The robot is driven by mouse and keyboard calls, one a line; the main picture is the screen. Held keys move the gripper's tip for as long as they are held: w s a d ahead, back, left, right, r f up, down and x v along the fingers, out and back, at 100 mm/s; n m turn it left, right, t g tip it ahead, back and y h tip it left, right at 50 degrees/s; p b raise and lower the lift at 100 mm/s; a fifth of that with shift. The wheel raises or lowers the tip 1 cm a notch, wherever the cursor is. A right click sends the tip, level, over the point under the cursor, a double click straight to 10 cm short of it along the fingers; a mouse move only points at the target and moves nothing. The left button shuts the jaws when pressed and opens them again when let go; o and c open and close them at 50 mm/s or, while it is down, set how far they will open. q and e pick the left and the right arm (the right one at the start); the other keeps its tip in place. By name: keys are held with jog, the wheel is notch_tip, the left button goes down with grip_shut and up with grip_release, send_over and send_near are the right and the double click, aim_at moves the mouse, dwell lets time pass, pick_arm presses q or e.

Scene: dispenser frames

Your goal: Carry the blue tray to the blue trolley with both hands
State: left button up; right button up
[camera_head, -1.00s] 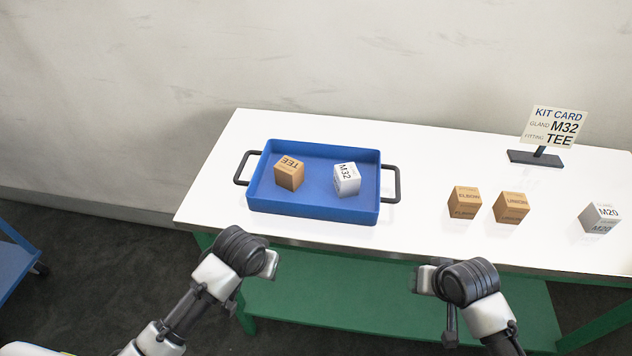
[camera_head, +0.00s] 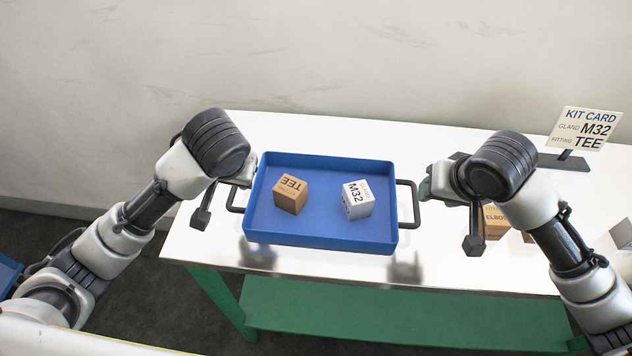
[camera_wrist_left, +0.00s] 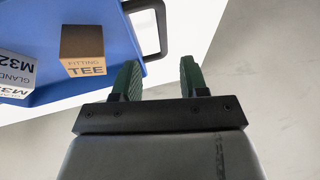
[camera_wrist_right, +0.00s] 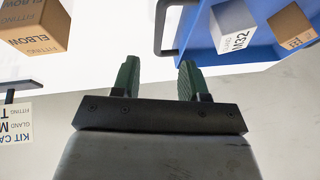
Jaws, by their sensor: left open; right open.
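The blue tray (camera_head: 320,236) rests on the white table with a dark handle at each end. It holds a brown TEE cube (camera_head: 291,195) and a grey-white M32 cube (camera_head: 357,199). My left gripper (camera_head: 245,178) is open beside the tray's left handle (camera_head: 236,196); its open fingers (camera_wrist_left: 158,75) show the handle (camera_wrist_left: 150,30) ahead, not between them. My right gripper (camera_head: 424,188) is open beside the right handle (camera_head: 409,203); in the right wrist view the handle (camera_wrist_right: 163,28) is ahead of the open fingers (camera_wrist_right: 158,75). Part of a blue structure, possibly the trolley (camera_head: 10,272), shows at the left edge.
The kit card (camera_head: 584,129) stands at the table's back right, reading M32 and TEE. An ELBOW cube (camera_head: 494,222) and other cubes sit partly hidden behind my right arm. A wall runs behind the table (camera_head: 300,128). Dark floor shows at left.

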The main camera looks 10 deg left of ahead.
aim_at(235, 188)
pick_arm(q)
jog(key=x, duration=1)
jog(key=shift+w+a+f, duration=0.1)
jog(key=shift+w+a, duration=0.1)
pick_arm(e)
jog(key=x, duration=1)
jog(key=shift+w+f, duration=0.1)
jog(key=shift+f, duration=0.05)
pick_arm(q)
grip_shut()
pick_arm(e)
grip_shut()
